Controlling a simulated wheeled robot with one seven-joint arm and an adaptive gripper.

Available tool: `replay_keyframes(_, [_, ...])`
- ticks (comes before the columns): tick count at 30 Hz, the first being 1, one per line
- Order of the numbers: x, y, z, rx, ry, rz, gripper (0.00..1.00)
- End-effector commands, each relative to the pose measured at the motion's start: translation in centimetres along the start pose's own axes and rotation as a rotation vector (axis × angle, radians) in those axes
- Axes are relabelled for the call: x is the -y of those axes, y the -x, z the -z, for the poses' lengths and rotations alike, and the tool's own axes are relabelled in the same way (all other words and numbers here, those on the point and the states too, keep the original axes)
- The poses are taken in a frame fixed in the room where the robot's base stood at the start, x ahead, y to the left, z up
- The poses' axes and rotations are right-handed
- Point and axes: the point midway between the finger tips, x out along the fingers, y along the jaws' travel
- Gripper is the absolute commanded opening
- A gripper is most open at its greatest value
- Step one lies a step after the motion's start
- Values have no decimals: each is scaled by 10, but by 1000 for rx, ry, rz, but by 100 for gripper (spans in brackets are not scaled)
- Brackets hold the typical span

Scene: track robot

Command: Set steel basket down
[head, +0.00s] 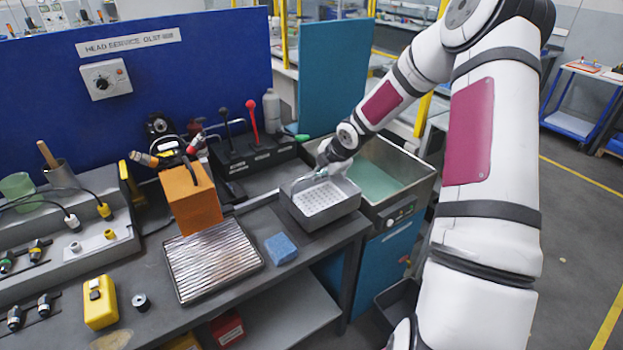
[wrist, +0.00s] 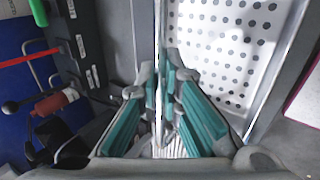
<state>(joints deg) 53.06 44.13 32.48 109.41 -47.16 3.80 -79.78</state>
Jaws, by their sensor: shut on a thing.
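The steel basket (head: 322,199) is a grey rectangular tray with a perforated bottom, in the head view at the right end of the workbench, beside the sink. Its perforated floor (wrist: 225,45) fills the upper right of the wrist view. My gripper (head: 325,163) is at the basket's far rim. In the wrist view my gripper (wrist: 158,95) has its teal-padded fingers closed on the basket's thin wall. I cannot tell whether the basket's underside touches the bench.
A sink with greenish liquid (head: 372,183) adjoins the bench on the right. A ribbed metal tray (head: 212,260), a blue sponge (head: 281,248) and an orange block (head: 190,198) lie to the left. A black holder with levers (head: 255,153) stands behind.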

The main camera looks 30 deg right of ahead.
Motion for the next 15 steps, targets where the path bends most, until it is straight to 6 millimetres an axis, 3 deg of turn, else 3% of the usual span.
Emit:
replay_keyframes(3, [-17,-13,4,-1,1,-2,0])
replay_keyframes(7, [-25,-20,6,0,-1,-1,0])
replay_keyframes(15, [-11,-43,8,-1,0,1,0])
